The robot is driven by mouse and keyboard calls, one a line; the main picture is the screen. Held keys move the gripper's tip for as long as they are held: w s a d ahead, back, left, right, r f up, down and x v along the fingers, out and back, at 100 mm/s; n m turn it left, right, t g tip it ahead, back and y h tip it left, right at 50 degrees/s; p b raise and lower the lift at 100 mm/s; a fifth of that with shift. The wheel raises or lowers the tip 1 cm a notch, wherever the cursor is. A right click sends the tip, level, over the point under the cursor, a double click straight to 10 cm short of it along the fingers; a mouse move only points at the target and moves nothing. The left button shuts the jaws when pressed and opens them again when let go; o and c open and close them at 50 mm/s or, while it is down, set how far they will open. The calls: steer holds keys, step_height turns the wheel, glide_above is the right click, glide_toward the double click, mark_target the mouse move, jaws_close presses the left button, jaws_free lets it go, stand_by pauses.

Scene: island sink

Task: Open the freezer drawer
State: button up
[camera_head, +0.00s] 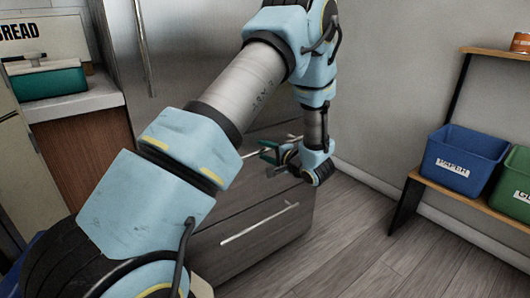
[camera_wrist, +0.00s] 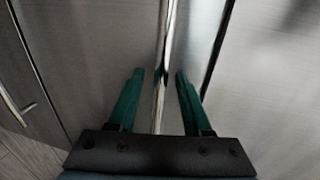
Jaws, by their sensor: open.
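A grey metal fridge-freezer (camera_head: 178,27) stands at the centre left, with a tall door above and two drawers below. The upper drawer has a long bar handle (camera_head: 252,154), partly hidden behind my arm. The lower drawer (camera_head: 238,255) has its own bar handle (camera_head: 260,223). Both drawers look closed. My gripper (camera_head: 270,152), with green fingers, is at the upper drawer's handle. In the wrist view my gripper (camera_wrist: 160,76) is open, and the upper handle (camera_wrist: 163,62) runs between its two fingers. Contact with the bar cannot be told. The lower handle (camera_wrist: 16,108) shows at left.
A counter (camera_head: 75,98) with a bread box (camera_head: 48,35) and a green-sided item (camera_head: 50,82) stands at left. A shelf unit (camera_head: 470,189) with blue (camera_head: 461,160) and green (camera_head: 513,185) bins is at right. The wooden floor (camera_head: 355,240) before the drawers is clear.

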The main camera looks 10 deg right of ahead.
jaws_close()
stand_by(0.4)
stand_by(1.0)
